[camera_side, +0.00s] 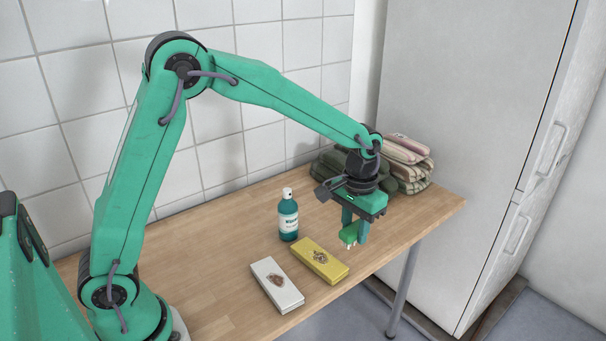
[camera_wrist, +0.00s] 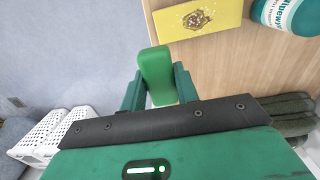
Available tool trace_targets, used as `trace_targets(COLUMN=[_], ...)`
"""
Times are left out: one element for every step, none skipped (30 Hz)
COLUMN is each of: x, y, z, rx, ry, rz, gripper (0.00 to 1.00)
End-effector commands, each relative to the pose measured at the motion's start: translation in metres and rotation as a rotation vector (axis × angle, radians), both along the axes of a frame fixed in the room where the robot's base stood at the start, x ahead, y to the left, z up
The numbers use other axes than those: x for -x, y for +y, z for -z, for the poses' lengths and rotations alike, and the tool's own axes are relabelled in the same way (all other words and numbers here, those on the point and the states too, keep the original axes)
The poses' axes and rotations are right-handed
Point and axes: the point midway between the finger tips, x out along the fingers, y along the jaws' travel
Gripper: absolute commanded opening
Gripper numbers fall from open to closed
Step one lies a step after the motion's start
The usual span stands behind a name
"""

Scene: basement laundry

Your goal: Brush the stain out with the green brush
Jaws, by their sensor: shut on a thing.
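My gripper (camera_side: 355,230) is shut on the green brush (camera_side: 348,237) and holds it near the table's front edge, to the right of the yellow block. In the wrist view, the brush (camera_wrist: 156,68) sits between the two fingers of my gripper (camera_wrist: 157,88). The yellow block (camera_side: 331,270) lies flat and bears a dark brownish stain (camera_side: 320,257). It also shows in the wrist view (camera_wrist: 226,20), apart from the brush. A white block (camera_side: 286,295) lies left of it with a reddish-brown stain (camera_side: 275,281).
A teal bottle with a white cap (camera_side: 288,218) stands upright behind the blocks. Folded cloths (camera_side: 405,160) are stacked at the table's back right. A tall white cabinet (camera_side: 450,130) stands beyond. The wooden table (camera_side: 215,265) is clear at left. White baskets (camera_wrist: 40,135) show on the floor.

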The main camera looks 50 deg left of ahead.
Motion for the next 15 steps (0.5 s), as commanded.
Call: trace_targets(x=[0.006,0.009,0.014,0.017,0.02,0.023,0.025,0.027,0.029,0.031,0.032,0.032,0.033,0.033,0.033], y=[0.009,0.014,0.019,0.023,0.027,0.03,0.033,0.035,0.038,0.039,0.04,0.041,0.041,0.041,0.041], z=[0.0,0.001,0.001,0.002,0.003,0.003,0.003,0.004,0.004,0.005,0.005,0.005,0.005,0.005,0.005], rx=[0.0,0.0,0.0,0.0,0.0,0.0,0.0,0.0,0.0,0.0,0.0,0.0,0.0,0.0,0.0], ry=[0.001,0.001,0.0,0.0,0.001,0.0,0.0,0.0,0.0,0.0,0.0,0.0,0.0,0.0,0.0], rz=[-0.005,-0.004,-0.003,-0.004,-0.004,-0.002,-0.002,-0.002,-0.002,-0.002,-0.002,-0.001,0.0,0.0,0.0], gripper=[0.12,0.12,0.12,0.12,0.12,0.12,0.12,0.12,0.12,0.12,0.12,0.12,0.12,0.12,0.12])
